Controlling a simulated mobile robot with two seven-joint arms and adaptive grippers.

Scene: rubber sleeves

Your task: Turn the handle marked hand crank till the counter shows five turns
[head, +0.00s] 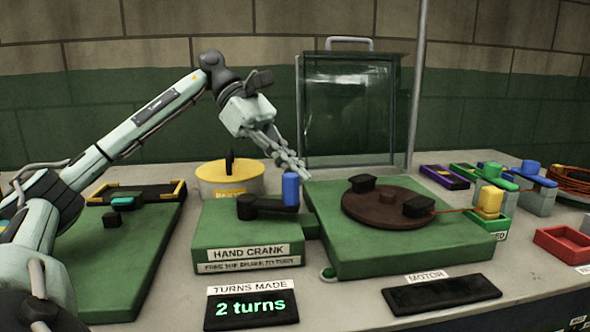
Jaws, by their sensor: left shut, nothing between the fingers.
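The hand crank is a black arm (262,203) with an upright blue handle (291,189) at its right end. It sits on a green block labelled HAND CRANK (248,252), with a smaller line about freeing the brake below, too small to read surely. The counter (251,305) in front reads "2 turns". My left gripper (303,174) is shut and empty, its fingertips pointing down just above and right of the blue handle. I cannot tell whether they touch it. My right gripper is not in view.
A yellow drum (230,178) with a black knob stands behind the crank. To the right are a brown disc (386,208) on a green base, a clear panel box (350,115) behind it, a blank MOTOR display (442,294) and coloured trays. A green board (125,240) lies left.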

